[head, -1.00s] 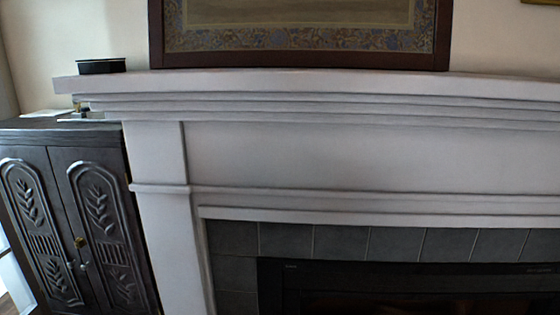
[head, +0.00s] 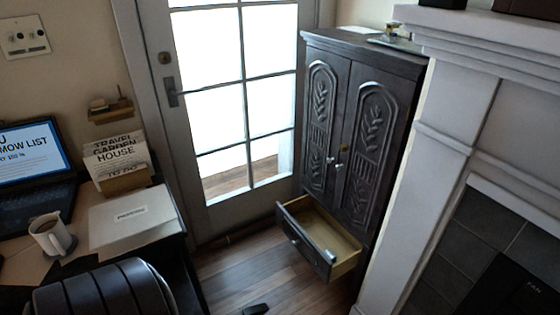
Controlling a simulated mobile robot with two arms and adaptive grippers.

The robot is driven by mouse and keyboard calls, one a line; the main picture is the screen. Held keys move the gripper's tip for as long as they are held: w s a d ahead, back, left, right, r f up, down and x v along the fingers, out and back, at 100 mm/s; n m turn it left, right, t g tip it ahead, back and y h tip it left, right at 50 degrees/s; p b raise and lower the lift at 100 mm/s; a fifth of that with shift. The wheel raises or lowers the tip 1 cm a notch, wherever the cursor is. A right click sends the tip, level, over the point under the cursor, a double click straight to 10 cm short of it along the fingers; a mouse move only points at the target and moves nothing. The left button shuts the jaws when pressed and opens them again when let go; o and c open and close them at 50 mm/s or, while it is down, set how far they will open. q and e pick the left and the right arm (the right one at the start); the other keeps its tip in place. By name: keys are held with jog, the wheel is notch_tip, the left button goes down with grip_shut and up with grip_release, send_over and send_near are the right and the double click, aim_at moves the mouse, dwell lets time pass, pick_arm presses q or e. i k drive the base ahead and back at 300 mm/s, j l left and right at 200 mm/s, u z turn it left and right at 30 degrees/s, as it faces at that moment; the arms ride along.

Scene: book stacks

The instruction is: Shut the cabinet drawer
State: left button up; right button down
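A dark carved wooden cabinet (head: 344,92) stands between the glass door and the white fireplace surround. Its two upper doors are shut and have small light knobs. The cabinet drawer (head: 307,248) at the bottom is pulled out well into the room, and its pale wooden inside shows. The drawer looks empty apart from a small pale item or handle near its front right. Neither of my grippers is in the head view.
A desk with a laptop (head: 33,160), mug (head: 52,237) and books (head: 117,163) is at the left, with a dark chair (head: 98,289) in front. The fireplace surround (head: 440,135) borders the right. Wooden floor (head: 238,277) is open before the drawer; a small dark object (head: 256,309) lies there.

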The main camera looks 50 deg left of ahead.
aim_at(326, 232)
jog(key=u, duration=1.3)
